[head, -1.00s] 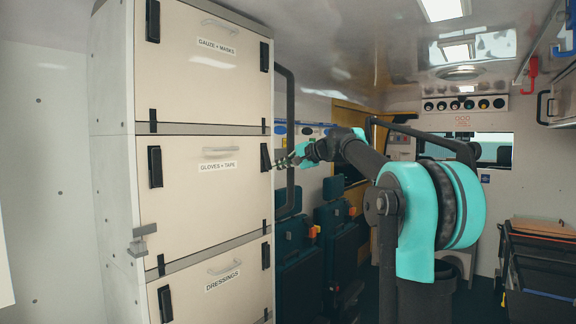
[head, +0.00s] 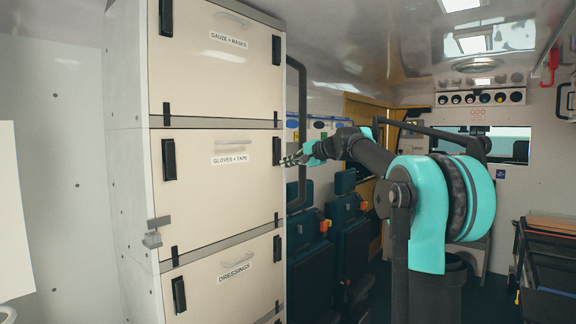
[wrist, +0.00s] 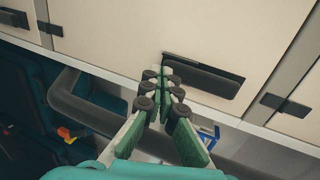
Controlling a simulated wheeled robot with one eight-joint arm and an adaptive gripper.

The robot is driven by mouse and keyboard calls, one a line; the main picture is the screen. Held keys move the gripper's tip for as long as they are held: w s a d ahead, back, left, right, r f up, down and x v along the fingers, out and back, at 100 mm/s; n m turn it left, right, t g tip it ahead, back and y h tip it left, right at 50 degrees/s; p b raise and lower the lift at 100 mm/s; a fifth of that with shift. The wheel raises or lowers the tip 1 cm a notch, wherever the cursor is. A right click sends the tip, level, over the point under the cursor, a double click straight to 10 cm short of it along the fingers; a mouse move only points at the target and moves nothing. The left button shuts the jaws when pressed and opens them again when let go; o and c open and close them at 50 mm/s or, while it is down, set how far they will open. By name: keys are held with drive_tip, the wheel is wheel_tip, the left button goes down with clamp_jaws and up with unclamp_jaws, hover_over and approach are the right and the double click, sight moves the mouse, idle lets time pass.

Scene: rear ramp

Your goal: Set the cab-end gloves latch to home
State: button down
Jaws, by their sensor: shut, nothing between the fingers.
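The gloves drawer front (head: 215,195), labelled GLOVES + TAPE, is closed in the head view. Its cab-end latch is the dark bar (head: 276,151) at the drawer's right edge, and it looks close to upright there. In the wrist view the latch (wrist: 205,78) lies slightly out of line with the thin dark base edge behind it. My gripper (head: 287,161) is beside the latch on its right. In the wrist view my gripper's fingertips (wrist: 160,72) are together and empty at the latch's left end. Whether they touch it, I cannot tell.
The drawer's other latch (head: 169,159) is upright at its left edge. The gauze drawer (head: 215,85) is above and the dressings drawer (head: 225,275) below. A dark grab rail (head: 300,130) stands just right of the cabinet, close to my gripper. Dark seats (head: 350,240) are behind.

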drive_tip(key=shift+r, duration=0.8)
drive_tip(key=shift+d, duration=0.1)
drive_tip(key=v, duration=1.2)
drive_tip(key=shift+w+f, duration=0.1)
drive_tip(key=s+f+n+g+h, duration=0.15)
drive_tip(key=s+f, duration=0.35)
drive_tip(key=f, duration=0.6)
drive_tip(key=s+f+n+g+h, duration=0.15)
drive_tip(key=s+f, duration=0.35)
drive_tip(key=f, duration=0.6)
drive_tip(key=s+f+n+g+h, duration=0.15)
drive_tip(key=s+f, duration=0.35)
drive_tip(key=f, duration=0.6)
drive_tip(key=s+d+f+n+h, duration=0.2)
drive_tip(key=s+d+f+h, duration=0.1)
drive_tip(key=s+f, duration=0.8)
drive_tip(key=s+d+f+n+h, duration=0.1)
drive_tip(key=s+d+f+h, duration=0.2)
drive_tip(key=s+f, duration=0.9)
drive_tip(key=d+f, duration=0.1)
drive_tip(key=d, duration=0.2)
drive_tip(key=shift+s+f+n+g, duration=0.15)
drive_tip(key=shift+f+n+g, duration=0.15)
drive_tip(key=shift+n+g, duration=0.05)
